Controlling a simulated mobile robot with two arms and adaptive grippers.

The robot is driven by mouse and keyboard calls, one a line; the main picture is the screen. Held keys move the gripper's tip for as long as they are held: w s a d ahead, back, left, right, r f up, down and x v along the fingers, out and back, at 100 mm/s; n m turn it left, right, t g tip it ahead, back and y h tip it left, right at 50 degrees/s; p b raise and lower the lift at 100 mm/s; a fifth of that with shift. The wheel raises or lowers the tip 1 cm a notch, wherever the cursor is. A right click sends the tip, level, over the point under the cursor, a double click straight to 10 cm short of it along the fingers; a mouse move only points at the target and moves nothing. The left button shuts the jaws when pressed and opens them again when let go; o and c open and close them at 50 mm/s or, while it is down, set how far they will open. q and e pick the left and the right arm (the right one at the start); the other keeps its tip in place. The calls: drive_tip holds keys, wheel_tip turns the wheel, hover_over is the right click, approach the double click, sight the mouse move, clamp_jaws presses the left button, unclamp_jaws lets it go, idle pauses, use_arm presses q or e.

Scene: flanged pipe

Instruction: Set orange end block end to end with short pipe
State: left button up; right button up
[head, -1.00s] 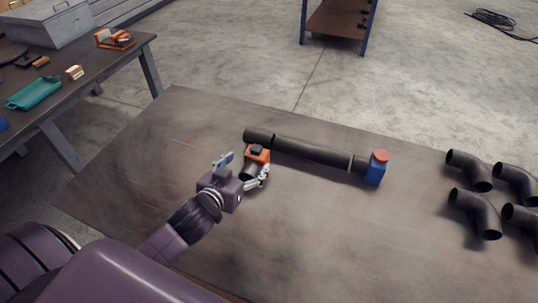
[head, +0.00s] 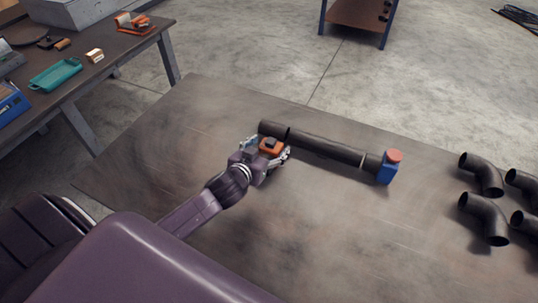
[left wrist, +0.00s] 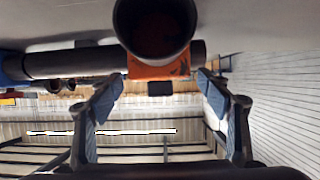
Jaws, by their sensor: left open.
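The orange end block (head: 270,146) sits on the table just in front of the left end of the dark pipe run. In the left wrist view the orange block (left wrist: 155,68) shows between and beyond the fingertips, with a dark open tube (left wrist: 158,28) in front of it. I cannot tell whether that tube is part of the block. My left gripper (head: 266,149) is open around the block, its fingers (left wrist: 160,82) apart. A short dark pipe piece (head: 273,130) forms the left end of the run, against the longer pipe (head: 325,147). My right gripper is not in view.
A blue block with a red top (head: 388,168) stands at the run's right end. Several dark elbow pipes (head: 482,174) lie at the right of the table (head: 330,230). The table front is clear. A side bench (head: 100,68) holds a teal tray (head: 56,74).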

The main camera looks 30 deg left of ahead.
use_arm(q)
drive_tip(key=shift+c, duration=0.3)
clamp_jaws()
drive_tip(key=shift+w+r, duration=0.15)
drive_tip(key=shift+r, duration=0.15)
